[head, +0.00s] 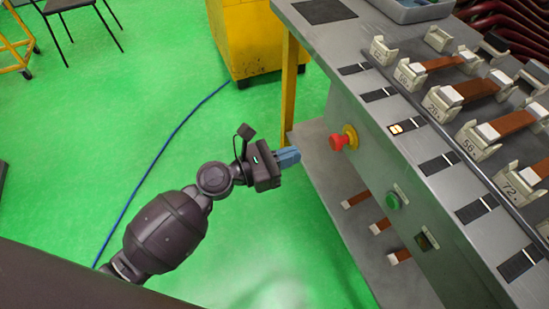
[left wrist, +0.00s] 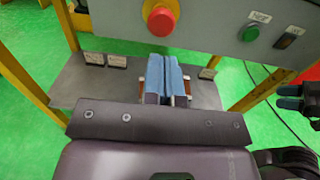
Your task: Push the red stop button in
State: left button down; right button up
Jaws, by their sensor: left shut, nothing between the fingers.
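The red stop button (head: 338,142) sits on a yellow collar on the bench's grey front panel. It also shows at the top of the left wrist view (left wrist: 161,20), above the fingertips. My left gripper (head: 291,156) is shut and empty, its blue fingers together and aimed at the panel. In the head view its tips are left of the button and slightly lower, with a gap between. In the left wrist view the fingers (left wrist: 165,64) lie below the button. What looks like my right gripper (left wrist: 289,97) is at the right edge of that view, its jaw state unclear.
A green button (head: 393,201) and a dark switch (head: 427,241) are farther along the panel. A lower shelf (head: 335,222) holds several brown strips with white ends. The bench top carries numbered holders with brown strips. A yellow leg (head: 289,85) stands behind my gripper.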

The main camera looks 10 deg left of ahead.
aim_at(332, 142)
pick_arm(q)
jog(key=x, duration=0.7)
jog(key=shift+d, duration=0.1)
jog(key=shift+w+d, duration=0.2)
pick_arm(e)
jog(key=shift+f, duration=0.1)
